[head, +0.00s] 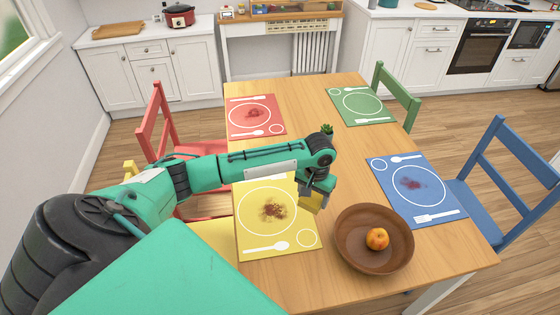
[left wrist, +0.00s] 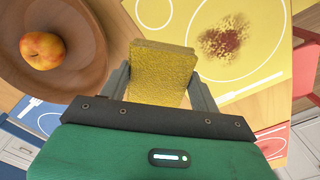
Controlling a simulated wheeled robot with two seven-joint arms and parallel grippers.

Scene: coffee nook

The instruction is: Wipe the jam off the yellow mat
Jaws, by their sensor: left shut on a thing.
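The yellow mat (head: 252,236) lies at the near left of the wooden table. A dark red-brown jam smear (head: 273,210) sits near the middle of its printed plate circle. It also shows at the upper right of the left wrist view (left wrist: 224,40). My left gripper (head: 316,192) is shut on a yellow sponge (head: 311,203), over the right edge of the mat and to the right of the jam. The sponge fills the space between the fingers in the left wrist view (left wrist: 162,70). I cannot tell whether it touches the surface. My right gripper is not in view.
A brown bowl (head: 350,252) with an orange-red fruit (head: 377,238) stands close to the right of the sponge. A small plant (head: 327,130) stands behind my left wrist. Red (head: 240,125), green (head: 372,116) and blue (head: 435,205) mats lie around; red and blue bear smears.

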